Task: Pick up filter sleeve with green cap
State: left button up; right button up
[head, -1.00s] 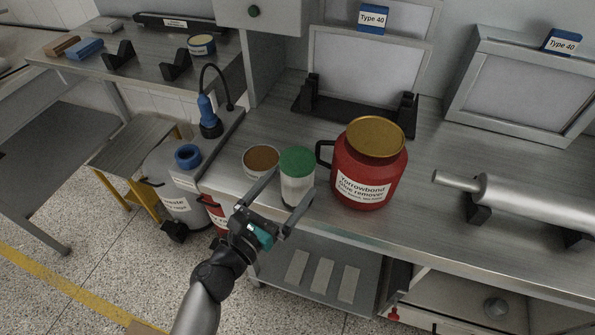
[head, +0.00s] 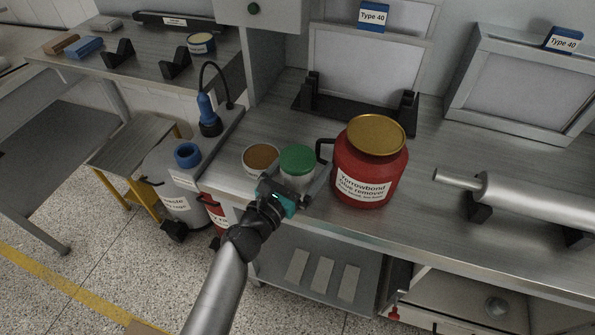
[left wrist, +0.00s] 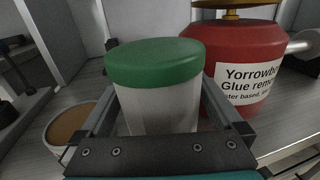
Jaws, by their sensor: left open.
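The filter sleeve (head: 296,178) is a pale, translucent cylinder with a green cap (head: 297,159). It stands upright on the steel bench near its front edge. My left gripper (head: 298,184) is open, with one finger on each side of the sleeve. In the left wrist view the green cap (left wrist: 155,62) and pale body (left wrist: 158,112) sit between the two fingers. I cannot tell whether either finger touches the sleeve. The lower part of the sleeve is hidden behind the gripper. My right gripper is not in view.
A red glue remover jar (head: 366,172) with a gold lid stands close on the right. A tub with a brown top (head: 261,158) stands close on the left. A metal cylinder on black supports (head: 530,204) lies farther right. The bench's front edge runs beneath my gripper.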

pick_arm(q)
jog(key=c, duration=1.3)
jog(key=shift+r, duration=0.15)
